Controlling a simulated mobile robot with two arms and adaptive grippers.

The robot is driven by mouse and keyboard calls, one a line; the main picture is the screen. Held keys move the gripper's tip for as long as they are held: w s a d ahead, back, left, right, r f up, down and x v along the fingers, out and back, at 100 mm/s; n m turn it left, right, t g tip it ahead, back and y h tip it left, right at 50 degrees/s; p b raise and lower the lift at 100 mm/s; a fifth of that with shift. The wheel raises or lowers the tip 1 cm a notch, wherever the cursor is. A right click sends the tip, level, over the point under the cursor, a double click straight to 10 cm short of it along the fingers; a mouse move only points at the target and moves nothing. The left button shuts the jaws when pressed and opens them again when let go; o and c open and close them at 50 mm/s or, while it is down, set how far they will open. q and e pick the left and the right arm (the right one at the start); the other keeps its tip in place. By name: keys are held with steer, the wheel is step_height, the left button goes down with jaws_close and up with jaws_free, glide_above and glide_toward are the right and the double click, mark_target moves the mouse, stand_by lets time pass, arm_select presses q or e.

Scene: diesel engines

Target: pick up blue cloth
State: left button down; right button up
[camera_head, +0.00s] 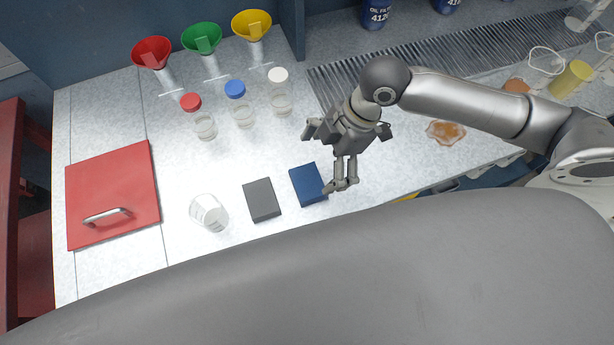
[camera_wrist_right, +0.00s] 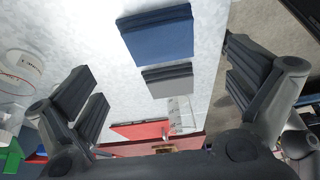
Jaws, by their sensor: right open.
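The blue cloth (camera_head: 307,184) lies folded flat on the light worktop, right of a folded grey cloth (camera_head: 262,200). In the right wrist view the blue cloth (camera_wrist_right: 158,36) shows at top centre, between the finger lines and beyond the fingertips. My right gripper (camera_head: 333,155) is open and empty, over the worktop just right of the blue cloth in the head view, with one finger close to or overlapping its right edge. I cannot tell if it touches. My left gripper is not in view.
A clear cup (camera_head: 209,213) stands left of the grey cloth. A red panel with a handle (camera_head: 112,195) lies at the left. An orange-brown spill (camera_head: 446,132) lies to the right, beneath my right arm.

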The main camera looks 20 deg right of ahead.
mark_target(309, 180)
steer(key=shift+x, duration=0.95)
steer(key=p+x, duration=0.1)
steer(key=x, duration=0.4)
steer(key=shift+p, duration=0.3)
steer(key=shift+w+f, duration=0.1)
steer(key=shift+f, duration=0.1)
steer(key=c, duration=0.9)
steer(key=shift+r, duration=0.1)
